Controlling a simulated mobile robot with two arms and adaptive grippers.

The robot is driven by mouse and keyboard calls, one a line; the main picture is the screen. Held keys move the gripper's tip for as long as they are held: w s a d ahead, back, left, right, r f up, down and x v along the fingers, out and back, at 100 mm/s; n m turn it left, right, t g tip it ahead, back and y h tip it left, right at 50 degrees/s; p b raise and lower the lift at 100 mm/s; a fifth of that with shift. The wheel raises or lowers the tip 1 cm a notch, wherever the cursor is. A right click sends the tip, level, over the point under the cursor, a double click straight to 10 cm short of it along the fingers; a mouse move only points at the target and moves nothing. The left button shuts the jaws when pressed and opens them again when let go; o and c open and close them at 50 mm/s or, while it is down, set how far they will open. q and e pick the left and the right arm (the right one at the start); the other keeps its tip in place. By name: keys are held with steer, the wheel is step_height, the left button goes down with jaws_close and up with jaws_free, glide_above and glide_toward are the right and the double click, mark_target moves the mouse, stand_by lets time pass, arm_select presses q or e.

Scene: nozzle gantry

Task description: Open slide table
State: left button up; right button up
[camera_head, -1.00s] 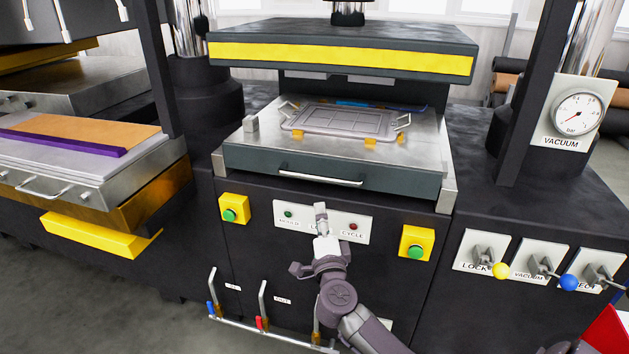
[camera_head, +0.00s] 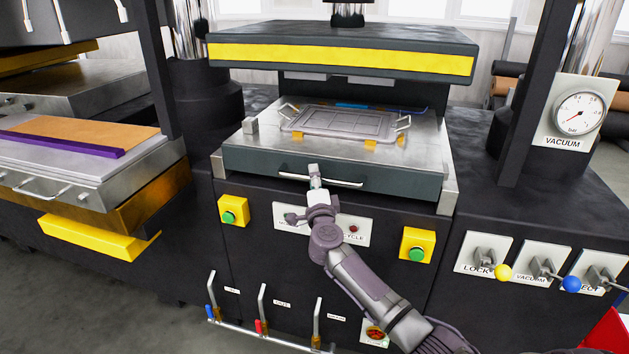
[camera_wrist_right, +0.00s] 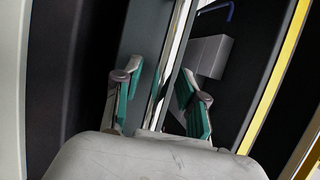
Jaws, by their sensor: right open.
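The slide table (camera_head: 330,169) is a grey steel slab with a dark front, sitting under the raised press head with the yellow band. Its silver bar handle (camera_head: 342,182) runs along the front. My right gripper (camera_head: 314,170) is at the left part of this handle. In the right wrist view the gripper (camera_wrist_right: 160,95) is open, and the shiny handle bar (camera_wrist_right: 172,60) runs between its two green-padded fingers. I cannot tell if either finger touches the bar. My left gripper is not in view.
A grey mould plate (camera_head: 340,122) lies on the table. Green buttons on yellow boxes (camera_head: 234,210) (camera_head: 417,244) flank the label panel below. Levers stand low at front left (camera_head: 262,304), and knobbed levers (camera_head: 541,265) at right. A vacuum gauge (camera_head: 577,113) is at upper right.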

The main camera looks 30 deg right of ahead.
jaws_close()
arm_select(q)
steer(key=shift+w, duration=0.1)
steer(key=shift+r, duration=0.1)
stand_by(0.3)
